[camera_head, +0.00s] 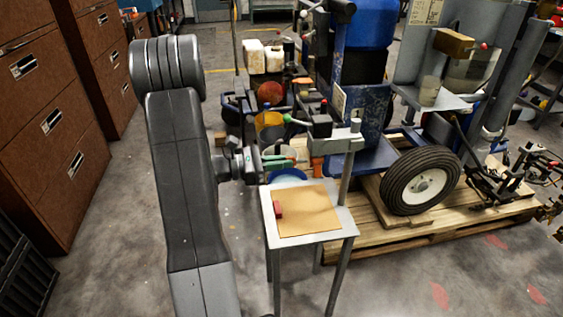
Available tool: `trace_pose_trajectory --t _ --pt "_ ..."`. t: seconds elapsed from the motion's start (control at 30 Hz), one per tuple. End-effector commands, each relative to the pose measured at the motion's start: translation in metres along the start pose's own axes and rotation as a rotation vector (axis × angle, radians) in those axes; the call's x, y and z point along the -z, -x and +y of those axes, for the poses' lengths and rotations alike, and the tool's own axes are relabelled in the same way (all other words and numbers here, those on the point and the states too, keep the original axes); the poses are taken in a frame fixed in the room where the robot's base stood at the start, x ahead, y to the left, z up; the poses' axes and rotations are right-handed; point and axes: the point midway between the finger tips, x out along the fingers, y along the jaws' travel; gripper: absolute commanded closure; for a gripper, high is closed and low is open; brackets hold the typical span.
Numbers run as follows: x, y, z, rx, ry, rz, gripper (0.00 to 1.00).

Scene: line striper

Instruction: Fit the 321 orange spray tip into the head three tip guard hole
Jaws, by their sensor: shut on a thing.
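My gripper (258,166) is at the end of my grey arm, left of the striper and a little above the far left edge of a small metal stand. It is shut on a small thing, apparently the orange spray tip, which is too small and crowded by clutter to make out. A small red block (278,209) lies on the tan board on the stand.
The small metal stand (268,232) bears a tan board (310,212). Behind are the blue striper body (365,162), a black tyre (420,181) and a wooden pallet (375,222). Brown drawer cabinets (45,120) line the left. Bare floor lies in front.

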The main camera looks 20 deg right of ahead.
Motion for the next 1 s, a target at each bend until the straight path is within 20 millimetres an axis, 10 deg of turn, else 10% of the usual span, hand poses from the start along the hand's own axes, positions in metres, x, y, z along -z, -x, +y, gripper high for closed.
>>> trace_pose_trajectory --t 1.0 --pt "-0.0001 -0.0094 -0.0001 0.001 0.000 0.000 1.00"
